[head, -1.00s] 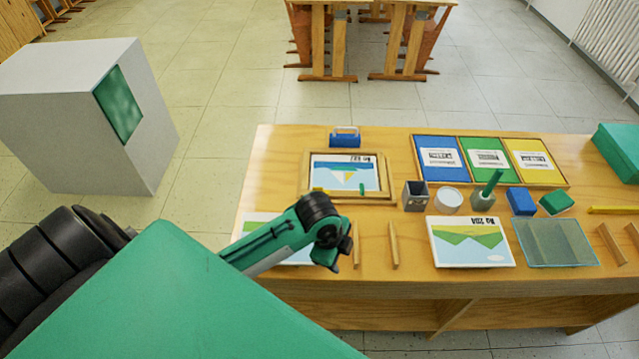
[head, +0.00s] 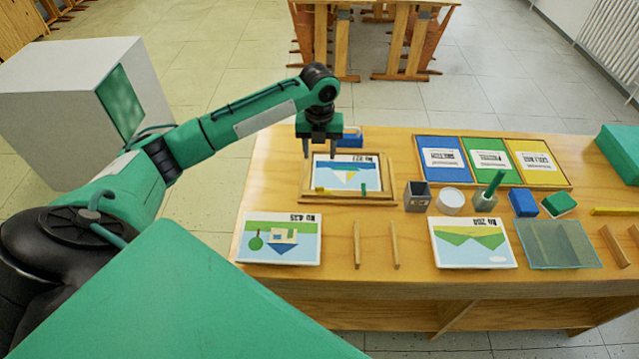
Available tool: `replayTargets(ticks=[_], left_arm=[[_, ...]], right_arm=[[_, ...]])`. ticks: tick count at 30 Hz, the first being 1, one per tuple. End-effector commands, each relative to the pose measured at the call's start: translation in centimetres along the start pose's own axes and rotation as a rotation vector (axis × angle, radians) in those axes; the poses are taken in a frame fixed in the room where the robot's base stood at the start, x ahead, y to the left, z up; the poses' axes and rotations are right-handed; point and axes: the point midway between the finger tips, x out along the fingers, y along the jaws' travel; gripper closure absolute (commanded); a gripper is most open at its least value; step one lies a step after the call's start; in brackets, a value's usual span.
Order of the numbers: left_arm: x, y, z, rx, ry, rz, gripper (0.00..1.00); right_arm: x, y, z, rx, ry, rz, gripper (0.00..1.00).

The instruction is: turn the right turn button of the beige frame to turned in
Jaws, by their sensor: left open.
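The beige frame (head: 388,180) lies on the table with a sailboat picture in it. A small green turn button (head: 363,189) is at the right of its near edge, and a yellow one (head: 320,190) is at the left. The green button appears to point away from the near rim, over the picture. My left gripper (head: 319,155) is open and empty, fingers pointing down, above the far left part of the frame and apart from both buttons. My right gripper is not in view.
A blue block-like object (head: 350,137) stands behind the frame, close to my gripper. A grey cup (head: 417,195) and a white round container (head: 450,201) stand right of it. A house picture (head: 279,239) and wooden strips (head: 357,245) lie in front.

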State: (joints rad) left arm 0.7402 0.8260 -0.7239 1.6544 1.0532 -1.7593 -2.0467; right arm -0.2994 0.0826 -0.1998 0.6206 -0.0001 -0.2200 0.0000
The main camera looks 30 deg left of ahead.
Motion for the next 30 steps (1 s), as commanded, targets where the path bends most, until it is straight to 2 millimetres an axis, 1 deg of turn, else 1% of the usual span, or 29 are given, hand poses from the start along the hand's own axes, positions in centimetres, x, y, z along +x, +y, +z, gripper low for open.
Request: replayTargets(ticks=[5, 12, 18, 21, 24, 30], left_arm=[[2.4, 0.0, -0.2, -0.001, 0.004, 0.002, 0.51], [7.6, 0.0, -0.2, -0.003, 0.004, 0.002, 0.51], [11.2, 0.0, -0.2, -0.003, 0.002, 0.002, 0.51], [12.4, 0.0, -0.1, -0.002, 0.002, 0.002, 0.51], [13.1, 0.0, -0.1, -0.002, 0.0, 0.0, 0.51], [13.6, 0.0, -0.1, -0.002, -0.001, 0.001, 0.51]], right_arm=[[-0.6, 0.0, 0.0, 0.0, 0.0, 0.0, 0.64], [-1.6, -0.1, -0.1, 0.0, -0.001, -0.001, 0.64], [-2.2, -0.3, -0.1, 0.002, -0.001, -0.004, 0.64], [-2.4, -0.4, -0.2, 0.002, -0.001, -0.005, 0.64], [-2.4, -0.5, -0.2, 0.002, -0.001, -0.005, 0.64], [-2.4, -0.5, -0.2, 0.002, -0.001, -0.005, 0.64]])
